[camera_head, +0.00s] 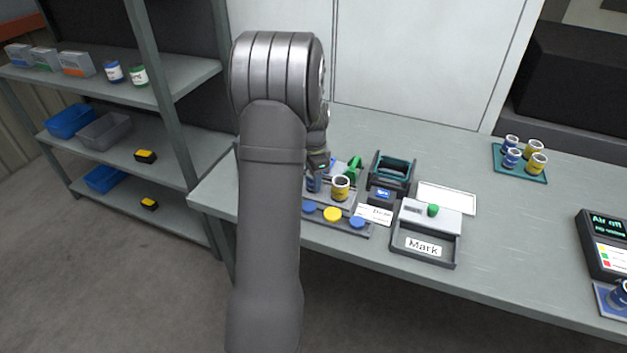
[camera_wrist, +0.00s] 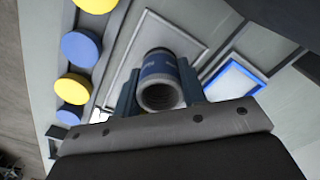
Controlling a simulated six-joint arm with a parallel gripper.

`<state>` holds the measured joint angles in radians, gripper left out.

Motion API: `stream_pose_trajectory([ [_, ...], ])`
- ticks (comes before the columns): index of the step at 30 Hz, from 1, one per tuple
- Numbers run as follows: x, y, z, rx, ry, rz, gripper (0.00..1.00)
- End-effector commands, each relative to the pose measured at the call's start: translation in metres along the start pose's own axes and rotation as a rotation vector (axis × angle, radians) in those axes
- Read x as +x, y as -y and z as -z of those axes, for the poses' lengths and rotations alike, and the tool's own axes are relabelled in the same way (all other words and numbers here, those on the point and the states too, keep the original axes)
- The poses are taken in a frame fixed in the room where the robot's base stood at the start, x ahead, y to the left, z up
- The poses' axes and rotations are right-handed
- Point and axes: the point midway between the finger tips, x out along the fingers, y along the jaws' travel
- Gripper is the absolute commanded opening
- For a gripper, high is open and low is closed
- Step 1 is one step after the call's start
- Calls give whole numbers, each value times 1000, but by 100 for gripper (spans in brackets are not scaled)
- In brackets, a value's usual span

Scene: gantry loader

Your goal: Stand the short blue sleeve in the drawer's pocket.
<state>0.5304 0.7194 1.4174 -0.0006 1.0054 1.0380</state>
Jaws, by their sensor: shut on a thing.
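In the wrist view a short blue sleeve (camera_wrist: 158,66) with a dark hollow end stands between the two fingers of my gripper (camera_wrist: 160,88), which is shut on it. In the head view my gripper (camera_head: 316,172) is partly hidden behind my arm, left of a yellow sleeve (camera_head: 341,190). A blue sleeve (camera_head: 313,184) shows just below it. A grey unit with a green knob (camera_head: 433,210) has a tray-like drawer (camera_head: 398,247) at its front, labelled "Mark". I cannot make out a pocket in it. The drawer is right of my gripper.
Blue and yellow discs (camera_head: 332,214) line the bench's front edge. A dark teal-lined holder (camera_head: 391,170) and a white tray (camera_head: 447,197) stand behind the drawer. A teal mat (camera_head: 497,167) holds several blue and yellow sleeves. The bench between drawer and right-hand display (camera_head: 606,229) is clear.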

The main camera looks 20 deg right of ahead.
Motion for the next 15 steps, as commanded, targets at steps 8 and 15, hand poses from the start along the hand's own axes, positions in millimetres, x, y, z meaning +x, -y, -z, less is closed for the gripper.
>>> stream_pose_trajectory([
  [8,-53,1,1,0,-3,6,8],
  [15,-88,3,2,0,-1,3,8],
])
